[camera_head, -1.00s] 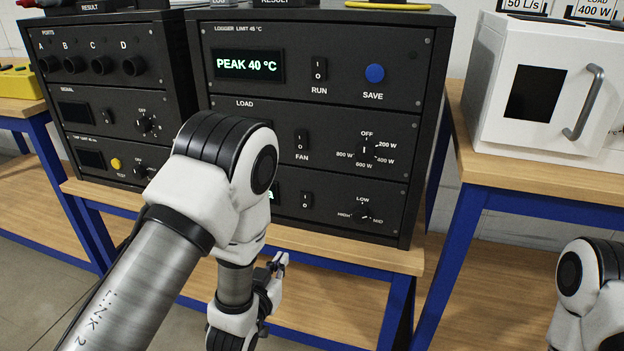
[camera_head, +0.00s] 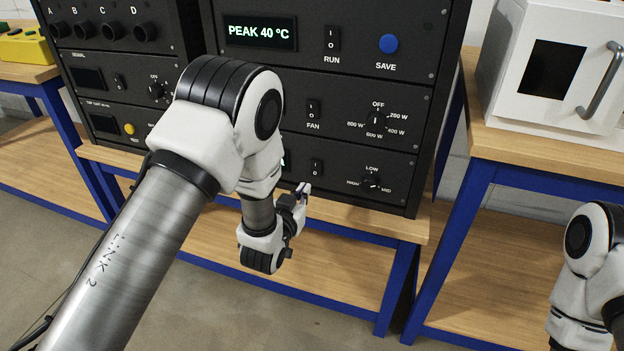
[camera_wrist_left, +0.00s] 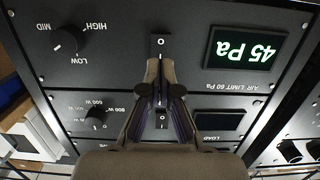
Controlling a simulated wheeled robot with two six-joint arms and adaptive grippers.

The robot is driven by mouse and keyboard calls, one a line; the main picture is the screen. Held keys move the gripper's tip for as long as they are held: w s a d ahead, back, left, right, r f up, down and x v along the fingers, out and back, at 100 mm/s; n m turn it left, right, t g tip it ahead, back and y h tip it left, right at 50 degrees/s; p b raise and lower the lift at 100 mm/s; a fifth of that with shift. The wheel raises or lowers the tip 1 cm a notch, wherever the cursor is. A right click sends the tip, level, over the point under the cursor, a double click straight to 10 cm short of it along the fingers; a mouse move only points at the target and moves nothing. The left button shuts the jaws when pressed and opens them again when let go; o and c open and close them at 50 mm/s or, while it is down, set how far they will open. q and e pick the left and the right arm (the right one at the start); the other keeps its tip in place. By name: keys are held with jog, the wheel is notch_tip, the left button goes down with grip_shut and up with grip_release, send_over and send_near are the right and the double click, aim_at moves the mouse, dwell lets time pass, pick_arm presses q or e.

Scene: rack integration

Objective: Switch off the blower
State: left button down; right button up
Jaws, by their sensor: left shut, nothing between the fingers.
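The lowest panel of the black rack has a small rocker switch (camera_head: 316,167) marked I above O, and a LOW/MID/HIGH knob (camera_head: 371,182). In the left wrist view this panel appears upside down, with a lit 45 Pa display (camera_wrist_left: 242,49), "AIR LIMIT 60 Pa" and the knob (camera_wrist_left: 66,41). My left gripper (camera_head: 304,189) is just in front of the panel, below the switch in the head view. In the left wrist view its fingers (camera_wrist_left: 160,68) are shut and empty, covering most of the switch. I cannot tell whether they touch it. My right gripper is out of view.
A second black rack (camera_head: 118,60) stands left, and a white box (camera_head: 540,70) stands right on another bench.

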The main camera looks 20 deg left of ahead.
aim_at(315, 173)
pick_arm(q)
jog(key=w, duration=0.4)
jog(key=w+f, duration=0.1)
jog(key=w, duration=0.1)
jog(key=shift+w+d+b, duration=0.1)
jog(key=shift+w+b, duration=0.2)
jog(key=shift+w, duration=0.05)
